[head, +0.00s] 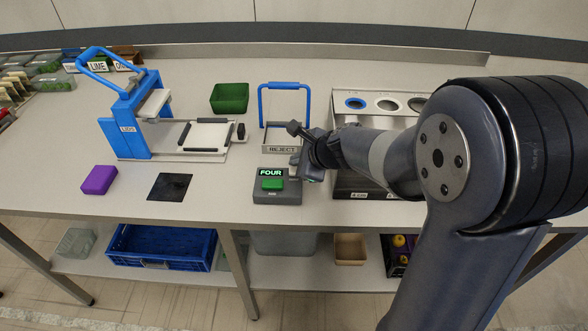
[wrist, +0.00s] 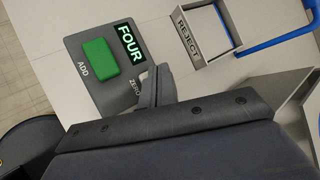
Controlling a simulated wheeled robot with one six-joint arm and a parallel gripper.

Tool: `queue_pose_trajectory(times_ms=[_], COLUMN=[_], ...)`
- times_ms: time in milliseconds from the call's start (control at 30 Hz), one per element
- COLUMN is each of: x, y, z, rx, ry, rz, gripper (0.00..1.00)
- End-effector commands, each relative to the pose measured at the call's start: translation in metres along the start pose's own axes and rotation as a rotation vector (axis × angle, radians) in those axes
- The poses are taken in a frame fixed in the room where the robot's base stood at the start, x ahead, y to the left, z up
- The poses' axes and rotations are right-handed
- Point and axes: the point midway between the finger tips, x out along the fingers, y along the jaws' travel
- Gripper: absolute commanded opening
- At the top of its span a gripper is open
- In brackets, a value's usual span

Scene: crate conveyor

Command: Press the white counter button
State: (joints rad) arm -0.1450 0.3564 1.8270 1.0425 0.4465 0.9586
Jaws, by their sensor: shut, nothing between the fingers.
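The grey counter box (head: 264,197) sits near the front edge of the table, and its display reads FOUR. A green button (head: 272,184) is on its top; in the wrist view this green button (wrist: 99,62) is beside the label ADD. The label ZERO (wrist: 136,86) lies right beside my fingers. I see no white button; the area by ZERO is partly covered by my gripper. My gripper (wrist: 154,84) is shut and empty, over the ZERO side of the box. In the head view my gripper (head: 297,167) is at the box's right back corner. I cannot tell if it touches.
The REJECT tray (head: 281,149) with a blue handle stands just behind the box. A sorting bin with round holes (head: 345,104) is to the right, behind my arm. A black square (head: 169,187), a purple block (head: 99,180) and a blue press (head: 127,125) are to the left.

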Motion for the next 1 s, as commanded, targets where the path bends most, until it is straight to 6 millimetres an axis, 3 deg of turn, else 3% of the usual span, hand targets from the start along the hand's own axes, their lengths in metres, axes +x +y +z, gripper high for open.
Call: queue_pose_trajectory(times_ms=[1000], x=[0.0062], y=[0.0045], z=[-0.0045], rx=[0.0], ry=[0.0], rz=[0.0], gripper=[0.0])
